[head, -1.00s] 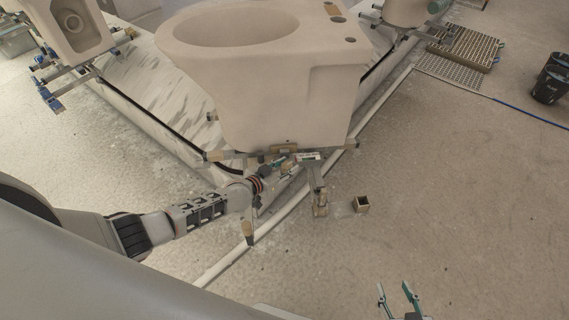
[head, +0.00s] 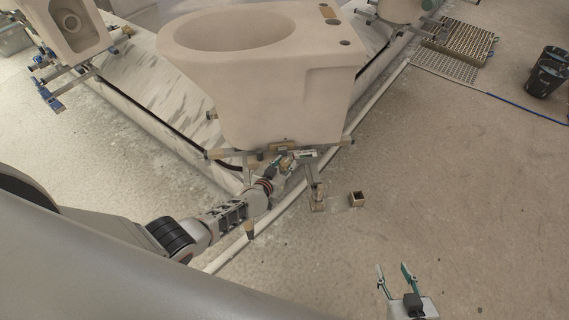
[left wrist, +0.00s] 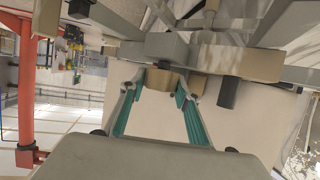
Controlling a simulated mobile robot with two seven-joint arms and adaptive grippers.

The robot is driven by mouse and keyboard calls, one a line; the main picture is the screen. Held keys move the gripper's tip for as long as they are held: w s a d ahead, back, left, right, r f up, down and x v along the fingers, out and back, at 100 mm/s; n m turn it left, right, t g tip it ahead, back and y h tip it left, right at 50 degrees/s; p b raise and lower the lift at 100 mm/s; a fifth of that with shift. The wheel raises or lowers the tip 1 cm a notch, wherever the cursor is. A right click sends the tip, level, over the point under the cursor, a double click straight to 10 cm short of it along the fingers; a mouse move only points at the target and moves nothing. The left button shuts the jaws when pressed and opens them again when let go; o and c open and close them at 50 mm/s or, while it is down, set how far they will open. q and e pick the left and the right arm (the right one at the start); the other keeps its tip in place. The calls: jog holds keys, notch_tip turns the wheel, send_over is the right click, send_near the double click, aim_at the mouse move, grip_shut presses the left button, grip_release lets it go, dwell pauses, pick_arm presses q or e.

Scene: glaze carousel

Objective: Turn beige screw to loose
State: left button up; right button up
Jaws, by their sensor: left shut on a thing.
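The beige screw (left wrist: 162,78) is a short tan knob on the metal frame under the large beige toilet bowl (head: 265,85). In the left wrist view the teal-padded fingers of my left gripper (left wrist: 160,92) stand on both sides of it and grip it. In the head view my left gripper (head: 287,161) is at the frame below the bowl's front, and its hand partly hides the screw. My right gripper (head: 393,272) is low in the head view, open and empty, well away from the frame.
The frame has other tan-ended bars and a leg. A small open box (head: 357,199) lies on the floor.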

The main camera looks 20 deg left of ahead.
pick_arm(q)
jog(key=o, duration=1.1)
jog(key=shift+o, duration=0.2)
jog(key=shift+s+r, duration=0.2)
jog(key=shift+s, duration=0.45)
jog(key=v, duration=1)
jog(key=shift+s+a+r, duration=0.15)
jog(key=shift+s+a, duration=0.05)
jog(key=shift+s, duration=0.05)
jog(key=s+d+r+m+g+h, duration=0.1)
jog(key=s+r+m+g, duration=0.1)
jog(key=s, duration=1.9)
jog(key=shift+r+m, duration=0.4)
jog(key=shift+r, duration=0.35)
